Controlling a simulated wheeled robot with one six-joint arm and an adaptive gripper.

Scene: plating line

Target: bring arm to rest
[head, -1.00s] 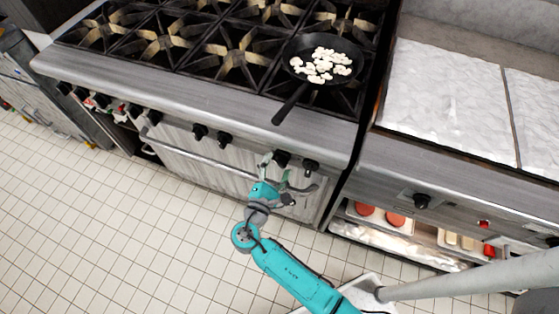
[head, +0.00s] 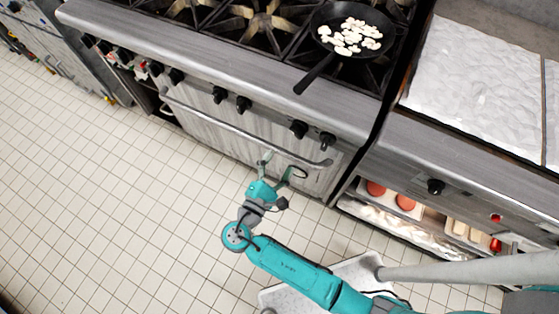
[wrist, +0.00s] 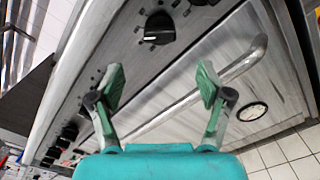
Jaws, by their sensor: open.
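My gripper (head: 276,165) is open and empty in front of the stove's oven door, below the row of knobs. In the wrist view its two green-padded fingers (wrist: 160,88) stand wide apart with nothing between them. Behind them show the oven door's handle bar (wrist: 200,92) and a black knob (wrist: 159,28). Whether a finger touches the handle I cannot tell. My teal arm reaches up to the gripper from the bottom of the head view.
A black pan (head: 326,49) with pale pieces sits on the stove's right burners, its handle over the front edge. The griddle unit (head: 470,75) stands to the right, with trays of food on a shelf (head: 392,197) below. Tiled floor (head: 110,190) is clear at left.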

